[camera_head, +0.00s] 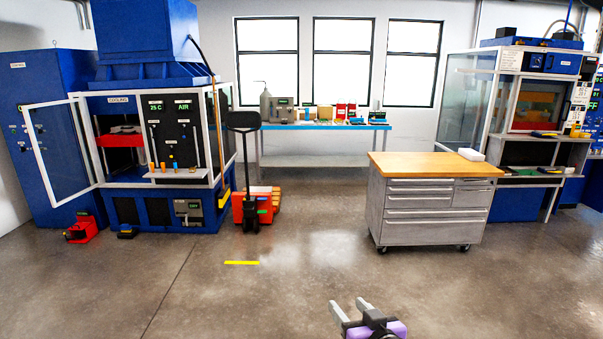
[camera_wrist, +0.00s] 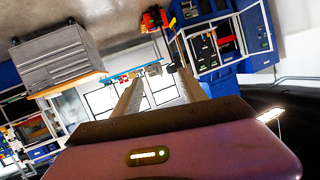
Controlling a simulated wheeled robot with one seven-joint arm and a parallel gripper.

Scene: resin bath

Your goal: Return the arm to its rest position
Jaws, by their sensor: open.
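My gripper (camera_head: 351,308) shows at the bottom of the head view, with two pale fingers apart and nothing between them. It is over bare floor, away from every bench and machine. In the wrist view, my gripper (camera_wrist: 160,95) has its fingers spread wide and empty, with its purple body filling the lower part. The room appears upside down there, so the wrist is turned over. Most of my arm is hidden from the head view.
A steel drawer cart (camera_head: 425,210) with a wooden top stands right of centre. An orange pallet jack (camera_head: 250,205) stands beside the blue cooling cabinet (camera_head: 160,213), whose glass door (camera_head: 60,150) is open. A blue bench (camera_head: 325,127) is under the windows. The near floor is clear.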

